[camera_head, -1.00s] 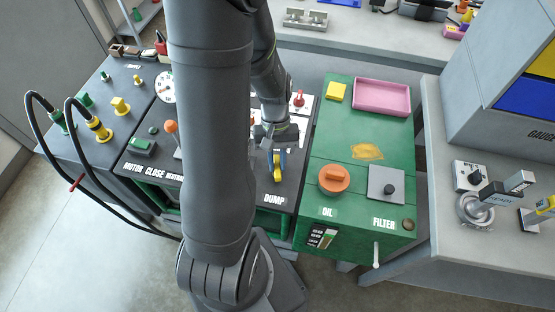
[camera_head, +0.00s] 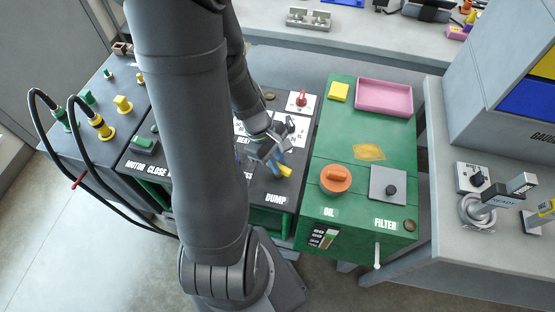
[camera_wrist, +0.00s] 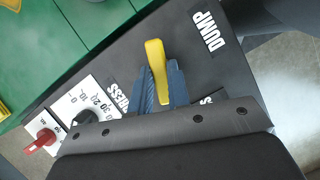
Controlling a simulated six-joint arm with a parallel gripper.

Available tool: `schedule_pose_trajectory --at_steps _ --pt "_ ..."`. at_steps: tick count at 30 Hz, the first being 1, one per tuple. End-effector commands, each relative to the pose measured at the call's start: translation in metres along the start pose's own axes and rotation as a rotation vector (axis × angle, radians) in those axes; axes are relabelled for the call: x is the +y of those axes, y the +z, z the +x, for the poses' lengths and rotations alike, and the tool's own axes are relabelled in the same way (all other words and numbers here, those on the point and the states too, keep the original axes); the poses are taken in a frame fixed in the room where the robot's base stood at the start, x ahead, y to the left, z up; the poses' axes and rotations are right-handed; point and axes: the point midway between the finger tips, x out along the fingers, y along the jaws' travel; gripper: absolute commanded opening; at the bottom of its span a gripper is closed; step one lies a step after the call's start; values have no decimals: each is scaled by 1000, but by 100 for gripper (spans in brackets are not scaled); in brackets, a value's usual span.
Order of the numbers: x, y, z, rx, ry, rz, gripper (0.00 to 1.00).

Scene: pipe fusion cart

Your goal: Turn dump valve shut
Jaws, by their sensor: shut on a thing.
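The dump valve's yellow handle (camera_head: 286,171) is on the dark panel above the DUMP label (camera_head: 275,199). In the head view it points to the lower right. My gripper (camera_head: 276,160) is over it, tilted, with its blue fingers partly hiding the handle. In the wrist view the handle (camera_wrist: 155,58) lies between the blue fingertips of my gripper (camera_wrist: 161,82), which are shut on it. Its rounded end sticks out past the fingers toward the top of the picture. The valve's base is hidden.
A red knob (camera_head: 302,98) with a white plate is behind the valve. The green cabinet (camera_head: 335,150) on the right carries an orange cap (camera_head: 336,179) and a pink tray (camera_head: 384,97). Black hoses (camera_head: 62,175) loop at the left.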

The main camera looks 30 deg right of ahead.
Motion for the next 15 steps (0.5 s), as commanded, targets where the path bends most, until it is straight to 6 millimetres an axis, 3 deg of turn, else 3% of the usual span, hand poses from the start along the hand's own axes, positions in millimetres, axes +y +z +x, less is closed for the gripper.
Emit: schedule_pose_trajectory --at_steps 15 --pt "-2 0 0 0 117 -281 0"
